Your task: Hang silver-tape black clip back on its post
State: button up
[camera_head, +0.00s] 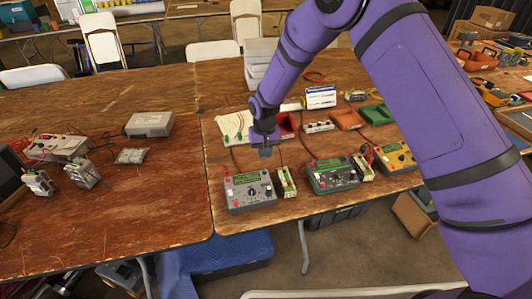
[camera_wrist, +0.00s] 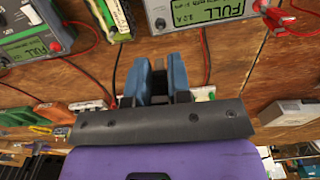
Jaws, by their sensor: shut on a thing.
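My gripper (camera_head: 265,151) hangs over the table just behind the left grey charger (camera_head: 250,191). In the wrist view its blue fingers (camera_wrist: 159,80) are shut on a small dark thing, mostly hidden between them. It appears to be the black clip, but I cannot make out silver tape. I cannot pick out the clip's post.
A middle charger (camera_head: 333,176) and a yellow charger (camera_head: 396,157) stand to the right. Battery packs (camera_head: 286,182) (camera_head: 363,167) stand between the chargers. Red leads cross the table. Red and green trays (camera_head: 346,118) (camera_head: 376,114) lie behind. The left table has bare wood in front.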

aim_at(265, 172)
jog(key=shift+f, duration=0.1)
jog(key=shift+f, duration=3.4)
jog(key=shift+f, duration=0.2)
jog(key=o, duration=0.8)
jog(key=shift+o, duration=1)
jog(key=shift+r, duration=0.1)
